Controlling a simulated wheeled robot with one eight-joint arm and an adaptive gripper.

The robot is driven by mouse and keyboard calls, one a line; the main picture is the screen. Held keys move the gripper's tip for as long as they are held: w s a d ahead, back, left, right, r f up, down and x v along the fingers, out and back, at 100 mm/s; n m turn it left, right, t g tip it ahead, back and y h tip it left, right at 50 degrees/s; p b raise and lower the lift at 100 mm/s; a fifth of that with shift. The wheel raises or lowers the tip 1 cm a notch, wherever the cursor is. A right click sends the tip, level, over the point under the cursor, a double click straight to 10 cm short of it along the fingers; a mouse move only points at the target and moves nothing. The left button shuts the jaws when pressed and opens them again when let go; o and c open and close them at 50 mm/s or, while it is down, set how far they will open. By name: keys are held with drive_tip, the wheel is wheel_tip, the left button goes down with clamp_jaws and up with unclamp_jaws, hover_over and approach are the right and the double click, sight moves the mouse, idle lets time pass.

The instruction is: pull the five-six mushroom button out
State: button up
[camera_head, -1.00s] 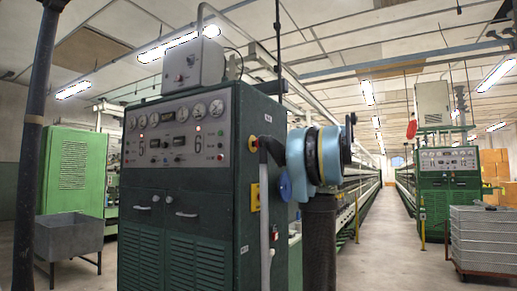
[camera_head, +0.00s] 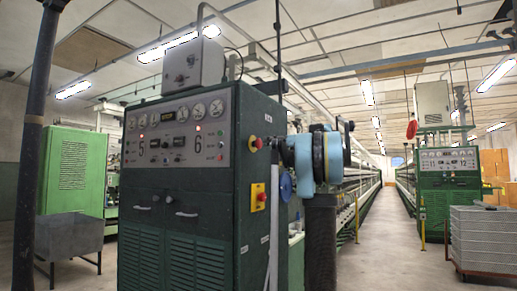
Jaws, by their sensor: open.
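My gripper (camera_head: 273,143) is small and dark, just right of the button at about the same height. It is open; its fingers are hard to make out, and I cannot tell whether they touch the button. My blue and black arm reaches in from the right behind it.
A yellow switch box (camera_head: 258,197) with a red knob is lower on the same face. A pale pipe-like bar (camera_head: 273,225) and a blue disc (camera_head: 285,186) are near it. A grey bin (camera_head: 70,240) stands left. The right aisle (camera_head: 400,215) is clear.

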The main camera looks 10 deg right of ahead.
sight(261, 144)
drive_tip(key=x, duration=0.7)
drive_tip(key=shift+w+a, duration=0.15)
drive_tip(key=shift+a, duration=0.05)
drive_tip(key=c, duration=1.5)
drive_tip(key=shift+s+d, duration=0.4)
drive_tip(key=shift+d, duration=0.2)
drive_tip(key=shift+c, duration=0.4)
drive_tip(key=o, duration=1.6)
drive_tip(key=shift+s+d, duration=0.1)
drive_tip(key=v, duration=1.1)
drive_tip(key=shift+s+d+f, duration=0.1)
drive_tip(key=shift+s+d, duration=0.05)
drive_tip(key=shift+d, duration=0.2)
